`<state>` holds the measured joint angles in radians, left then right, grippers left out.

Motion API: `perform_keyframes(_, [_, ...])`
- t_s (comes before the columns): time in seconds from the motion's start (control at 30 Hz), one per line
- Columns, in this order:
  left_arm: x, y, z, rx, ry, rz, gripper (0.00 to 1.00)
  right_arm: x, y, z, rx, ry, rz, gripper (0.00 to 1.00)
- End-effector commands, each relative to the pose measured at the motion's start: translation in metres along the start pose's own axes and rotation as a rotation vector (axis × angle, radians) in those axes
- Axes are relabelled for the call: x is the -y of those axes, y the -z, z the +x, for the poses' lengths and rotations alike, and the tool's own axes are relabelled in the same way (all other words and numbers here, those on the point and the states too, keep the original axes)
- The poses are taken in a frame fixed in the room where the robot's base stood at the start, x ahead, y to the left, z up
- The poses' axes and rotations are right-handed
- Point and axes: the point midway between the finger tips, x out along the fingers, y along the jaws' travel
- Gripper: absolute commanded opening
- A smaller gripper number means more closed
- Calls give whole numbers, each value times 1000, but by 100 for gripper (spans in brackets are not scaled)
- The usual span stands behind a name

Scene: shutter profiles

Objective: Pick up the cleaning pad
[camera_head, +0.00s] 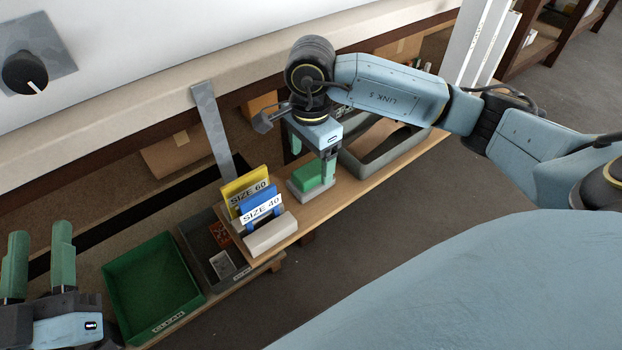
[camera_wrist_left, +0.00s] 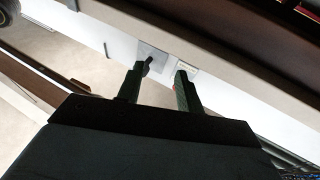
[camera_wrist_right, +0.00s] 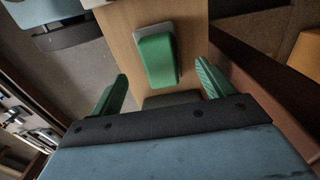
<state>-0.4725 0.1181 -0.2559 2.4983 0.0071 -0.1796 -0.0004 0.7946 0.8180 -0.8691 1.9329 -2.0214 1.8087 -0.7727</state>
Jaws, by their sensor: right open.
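The cleaning pad, a green block with a grey base, lies on the wooden shelf in the head view (camera_head: 309,178). It also shows in the right wrist view (camera_wrist_right: 156,58), just beyond the fingertips and roughly between them. My right gripper (camera_head: 311,157) is open and empty, pointing down over the pad and partly hiding it in the head view. In the right wrist view its green fingers (camera_wrist_right: 162,86) are spread wide and apart from the pad. My left gripper (camera_head: 38,240) is open and empty at the lower left, far from the pad; its fingers show in the left wrist view (camera_wrist_left: 157,70).
Left of the pad stand yellow SIZE 60 (camera_head: 241,184) and blue SIZE 40 (camera_head: 261,204) plates in a grey holder (camera_head: 270,236). Beyond are a dark bin (camera_head: 196,255) and a green CLEAN bin (camera_head: 112,290). A grey tray (camera_head: 372,177) stands right of the pad.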

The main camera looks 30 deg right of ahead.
Motion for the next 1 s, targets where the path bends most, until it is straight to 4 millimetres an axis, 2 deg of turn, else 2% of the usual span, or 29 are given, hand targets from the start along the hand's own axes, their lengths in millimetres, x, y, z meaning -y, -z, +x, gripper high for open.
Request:
perform_keyframes(0.17, [-2,12,0,-85,-6,-4,36,0,0,8,1,-1,0,80])
perform_keyframes(0.3, [-6,32,-4,-219,-14,-11,36,0,0,19,0,-1,1,80])
perform_keyframes(0.6, [-6,50,-14,-438,-16,-11,36,0,0,50,1,0,0,80])
perform_keyframes(0.93, [-6,54,-16,-469,-17,-11,36,0,0,52,1,1,0,80])
perform_keyframes(1.0, [-6,54,-16,-468,-17,-11,36,0,0,52,1,1,0,72])
